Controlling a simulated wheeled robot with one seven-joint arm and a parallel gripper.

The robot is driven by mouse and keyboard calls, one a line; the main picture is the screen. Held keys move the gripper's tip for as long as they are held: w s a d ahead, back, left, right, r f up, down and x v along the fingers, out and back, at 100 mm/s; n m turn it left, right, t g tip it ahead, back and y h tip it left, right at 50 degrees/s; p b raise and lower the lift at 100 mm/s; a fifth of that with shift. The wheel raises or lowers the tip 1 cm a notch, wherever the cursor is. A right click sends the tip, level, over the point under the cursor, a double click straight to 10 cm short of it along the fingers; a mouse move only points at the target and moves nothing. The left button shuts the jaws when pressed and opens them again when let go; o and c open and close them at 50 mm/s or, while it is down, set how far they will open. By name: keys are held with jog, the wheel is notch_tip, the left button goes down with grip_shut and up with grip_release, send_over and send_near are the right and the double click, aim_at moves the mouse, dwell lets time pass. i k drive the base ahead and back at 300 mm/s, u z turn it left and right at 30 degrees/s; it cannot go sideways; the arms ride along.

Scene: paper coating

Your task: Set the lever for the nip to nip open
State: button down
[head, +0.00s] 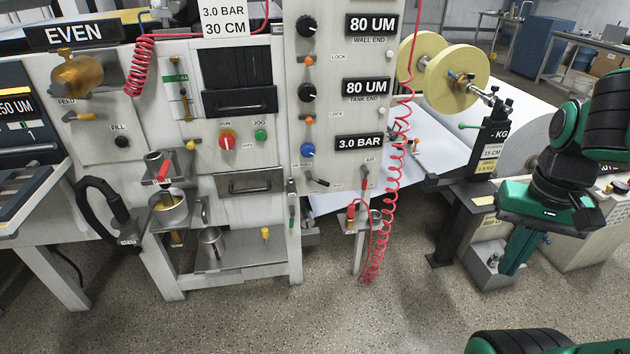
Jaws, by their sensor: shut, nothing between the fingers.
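A small black lever (317,182) sits on the white machine panel, below the blue knob and the 3.0 BAR display. It appears to be the nip lever, tilted down to the right, with small labels beside it too small to read surely. My gripper (508,271) is at the right, pointing down, shut and empty. It is well to the right of the lever and apart from it, near the dark roll stand. Nothing covers the lever.
A coiled red hose (383,225) hangs right of the panel, near a small post with a red-handled nozzle (351,213). Speckled floor (330,310) is clear in front.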

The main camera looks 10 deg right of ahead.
aim_at(309, 178)
jog(key=u, duration=0.05)
jog(key=i, duration=1)
jog(key=z, duration=0.05)
